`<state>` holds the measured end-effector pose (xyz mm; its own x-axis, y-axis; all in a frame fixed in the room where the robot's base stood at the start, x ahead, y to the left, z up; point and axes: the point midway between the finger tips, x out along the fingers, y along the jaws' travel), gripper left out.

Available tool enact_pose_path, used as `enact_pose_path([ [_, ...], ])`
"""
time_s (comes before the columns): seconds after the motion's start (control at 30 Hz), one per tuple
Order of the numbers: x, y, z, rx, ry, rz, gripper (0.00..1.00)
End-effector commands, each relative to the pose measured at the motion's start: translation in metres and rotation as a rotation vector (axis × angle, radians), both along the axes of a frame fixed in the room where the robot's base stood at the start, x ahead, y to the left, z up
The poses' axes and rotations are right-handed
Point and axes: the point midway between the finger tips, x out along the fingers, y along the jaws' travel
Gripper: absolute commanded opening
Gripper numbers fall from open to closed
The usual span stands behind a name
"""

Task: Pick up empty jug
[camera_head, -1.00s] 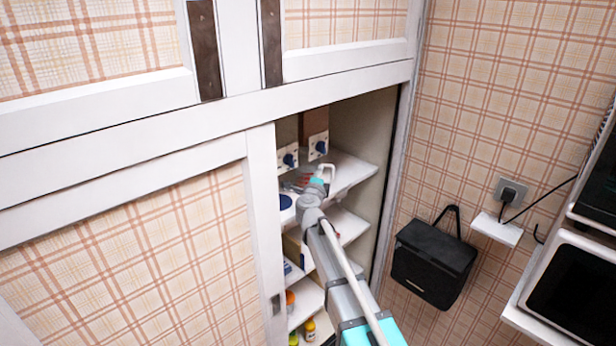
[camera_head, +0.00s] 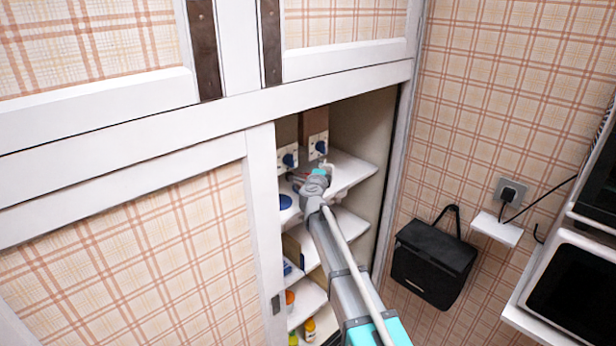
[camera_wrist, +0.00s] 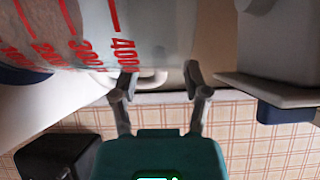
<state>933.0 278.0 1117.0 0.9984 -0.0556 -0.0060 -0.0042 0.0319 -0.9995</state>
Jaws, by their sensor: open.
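The jug (camera_wrist: 100,35) is clear with red measuring marks and fills the upper left of the wrist view. Its pale curved handle (camera_wrist: 152,78) shows just below the marks, between my fingers and close to the left one. My gripper (camera_wrist: 160,82) is open, with one finger on each side of the handle's outer end. I cannot tell whether a finger touches it. In the head view my gripper (camera_head: 319,172) is at the upper shelf inside the cupboard, and my arm hides most of the jug.
The cupboard's white shelf (camera_head: 352,172) surrounds the gripper. Plates with blue knobs (camera_head: 319,147) are just behind it. Bottles (camera_head: 309,330) stand on a lower shelf. A sliding door panel (camera_head: 150,255) closes the left side. A black bag (camera_head: 435,258) hangs at right.

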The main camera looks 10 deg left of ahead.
Motion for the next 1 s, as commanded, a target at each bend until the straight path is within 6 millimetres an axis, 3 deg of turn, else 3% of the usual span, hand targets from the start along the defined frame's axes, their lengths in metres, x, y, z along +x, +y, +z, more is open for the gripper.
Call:
enact_pose_path([
  [0.1,0.017,0.000,0.000,0.000,0.000,0.000,0.60],
  [0.23,0.025,-0.001,0.000,0.000,-0.001,0.001,0.60],
  [0.83,0.026,-0.001,0.000,0.000,-0.001,0.001,0.60],
  [1.0,0.026,-0.001,0.000,0.000,-0.001,0.001,0.30],
])
